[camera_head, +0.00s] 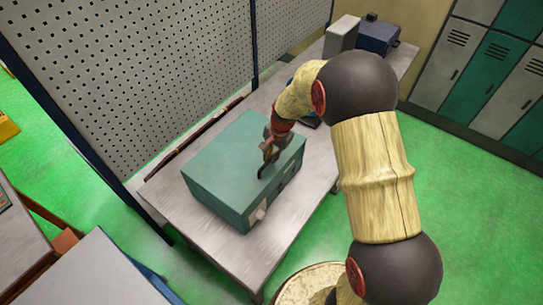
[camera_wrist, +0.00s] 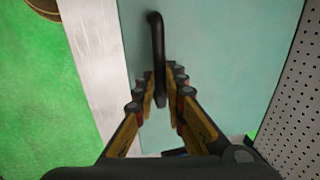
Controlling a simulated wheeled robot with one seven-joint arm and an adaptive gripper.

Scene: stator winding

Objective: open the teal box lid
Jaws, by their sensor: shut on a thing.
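The teal box (camera_head: 228,165) sits on the grey metal table, its lid lying flat and closed on top. A dark handle (camera_wrist: 157,50) stands on the lid and shows between my fingers in the wrist view. My gripper (camera_head: 268,158) is above the lid near its right edge, shut on the handle. In the wrist view my gripper (camera_wrist: 160,95) has a finger on each side of the handle's near end. The teal lid surface (camera_wrist: 225,50) also fills much of that view.
The metal table (camera_head: 225,245) has bare room in front of the box. A perforated panel (camera_head: 150,75) stands along the back left. A grey box (camera_head: 341,36) and a dark blue box (camera_head: 377,38) stand at the table's far end. Lockers (camera_head: 490,65) line the right wall.

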